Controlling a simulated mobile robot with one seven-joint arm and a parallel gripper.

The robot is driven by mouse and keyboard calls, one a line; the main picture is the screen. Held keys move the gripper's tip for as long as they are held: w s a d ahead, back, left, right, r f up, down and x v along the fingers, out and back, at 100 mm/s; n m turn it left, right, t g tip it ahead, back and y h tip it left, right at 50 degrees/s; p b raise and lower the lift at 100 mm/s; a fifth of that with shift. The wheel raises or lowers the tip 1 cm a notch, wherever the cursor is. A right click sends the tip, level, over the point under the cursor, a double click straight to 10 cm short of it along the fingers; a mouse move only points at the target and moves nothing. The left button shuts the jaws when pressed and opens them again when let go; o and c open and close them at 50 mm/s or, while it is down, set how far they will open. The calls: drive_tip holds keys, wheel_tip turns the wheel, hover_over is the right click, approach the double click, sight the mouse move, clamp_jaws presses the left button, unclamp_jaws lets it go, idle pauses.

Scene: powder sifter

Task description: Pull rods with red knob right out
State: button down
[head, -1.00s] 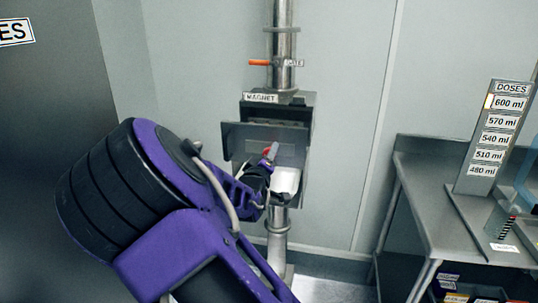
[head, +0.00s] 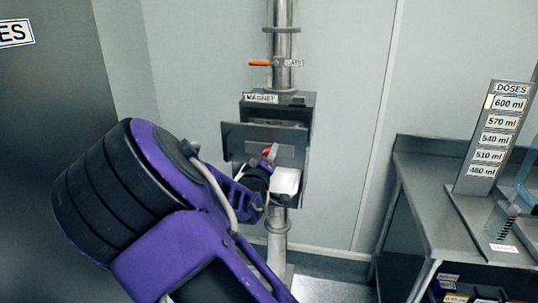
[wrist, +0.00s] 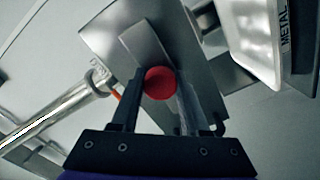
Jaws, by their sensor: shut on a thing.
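A grey box labelled MAGNET (head: 279,103) sits on the vertical pipe. Its flat metal front plate (head: 240,136) stands out from the opening, and a greyish part shows inside behind it. The red knob (head: 267,153) is in front of this plate, partly covered by my gripper. In the wrist view the round red knob (wrist: 160,82) sits between my two fingers, with the metal plate (wrist: 112,38) behind it. My gripper (wrist: 158,88) is shut on the knob. The rods behind the plate cannot be made out clearly.
A white tray (head: 287,181) hangs just right of my gripper, below the box; its METAL label shows in the wrist view (wrist: 284,28). An orange lever (head: 260,63) is on the pipe above. A metal table (head: 420,205) with a doses board (head: 495,130) stands right.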

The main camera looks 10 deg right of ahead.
drive_tip(key=p+v, duration=0.3)
drive_tip(key=v, duration=0.5)
drive_tip(key=shift+s, duration=0.4)
drive_tip(key=shift+a, duration=0.15)
drive_tip(key=shift+c, duration=2)
unclamp_jaws()
drive_tip(key=p+v, duration=0.2)
drive_tip(key=v, duration=1.5)
drive_tip(key=shift+s, duration=0.15)
drive_tip(key=shift+r, duration=0.15)
